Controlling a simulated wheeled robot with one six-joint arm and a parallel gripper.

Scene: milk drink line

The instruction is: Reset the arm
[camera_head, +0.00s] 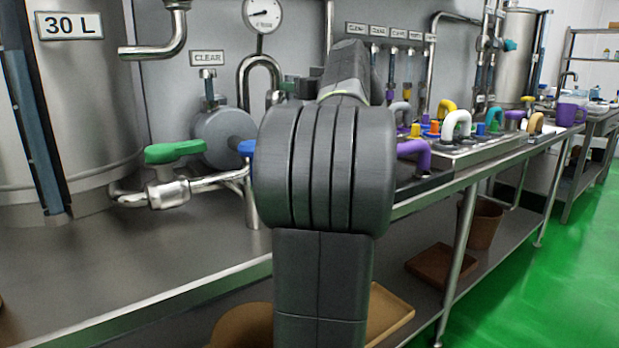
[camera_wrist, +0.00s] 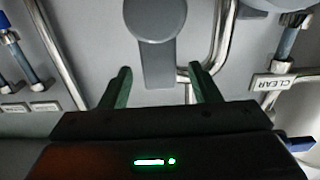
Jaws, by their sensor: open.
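My arm fills the middle of the head view and hides part of the counter behind it. My gripper (camera_wrist: 159,90) shows in the wrist view with its two green fingers apart. Nothing is held between them. Beyond the fingers is a grey wall panel with a grey rounded part (camera_wrist: 152,20) and a steel pipe (camera_wrist: 215,45). The gripper's fingers cannot be made out in the head view.
A large steel tank (camera_head: 75,120) marked 30 L stands at left. A green-handled valve (camera_head: 172,153) and a pressure gauge (camera_head: 262,14) are near my arm. Several coloured handles line the counter at right, with a purple jug (camera_head: 571,111) farther back. Green floor is clear at right.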

